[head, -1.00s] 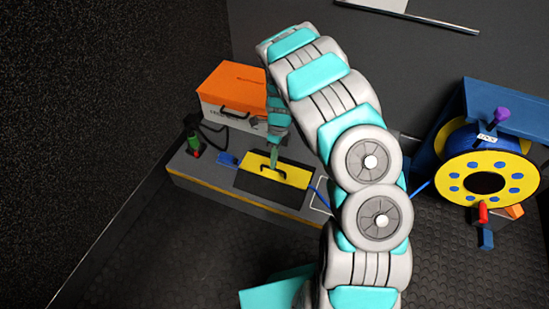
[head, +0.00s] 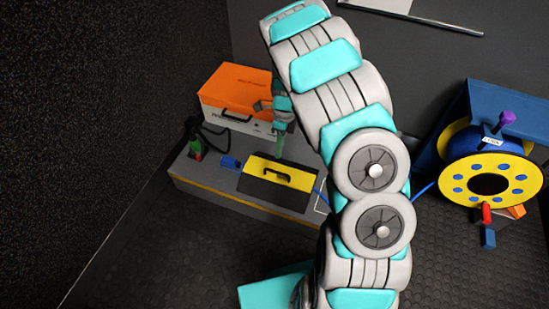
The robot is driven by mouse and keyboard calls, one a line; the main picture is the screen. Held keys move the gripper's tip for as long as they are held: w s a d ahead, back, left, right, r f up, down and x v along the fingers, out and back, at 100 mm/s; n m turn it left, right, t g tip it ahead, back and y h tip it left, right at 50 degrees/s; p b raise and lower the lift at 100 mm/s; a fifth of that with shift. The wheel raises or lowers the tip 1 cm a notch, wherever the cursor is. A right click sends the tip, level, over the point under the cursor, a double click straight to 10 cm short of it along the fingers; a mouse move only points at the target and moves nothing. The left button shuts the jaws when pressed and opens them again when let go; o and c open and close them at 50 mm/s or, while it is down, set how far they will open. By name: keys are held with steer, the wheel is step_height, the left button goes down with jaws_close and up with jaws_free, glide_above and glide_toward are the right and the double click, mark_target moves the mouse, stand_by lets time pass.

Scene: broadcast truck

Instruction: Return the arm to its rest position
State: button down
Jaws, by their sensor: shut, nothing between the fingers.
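My arm rises from the bottom of the head view and curves up and to the left over the low grey bench. My gripper (head: 281,148) points down above the back edge of the yellow panel, near the orange and white case. It is shut and empty, apart from the black handle below it. Part of the wrist is hidden behind the upper arm links.
The grey bench (head: 215,185) carries a yellow panel with a black handle (head: 283,171), a blue connector (head: 231,162), a green plug (head: 194,146) and an orange and white case (head: 238,92). A yellow and blue cable reel (head: 495,166) stands at right. Floor in front is clear.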

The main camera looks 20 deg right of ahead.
steer(key=a+v, duration=0.1)
steer(key=v, duration=0.5)
steer(key=s+r+n+h+p, duration=0.1)
steer(key=s+r+n+p, duration=0.1)
steer(key=s+r+n, duration=1.25)
steer(key=s+n, duration=0.2)
steer(key=s, duration=0.3)
steer(key=s+a+r+n, duration=0.1)
steer(key=s+r+n, duration=0.2)
steer(key=s, duration=0.5)
steer(key=s+r+n+h+p, duration=0.1)
steer(key=s+r+n, duration=0.1)
steer(key=s+n, duration=0.3)
steer(key=shift+s+a+r+n+t, duration=0.35)
steer(key=shift+s+a+t, duration=0.05)
steer(key=shift+s, duration=0.8)
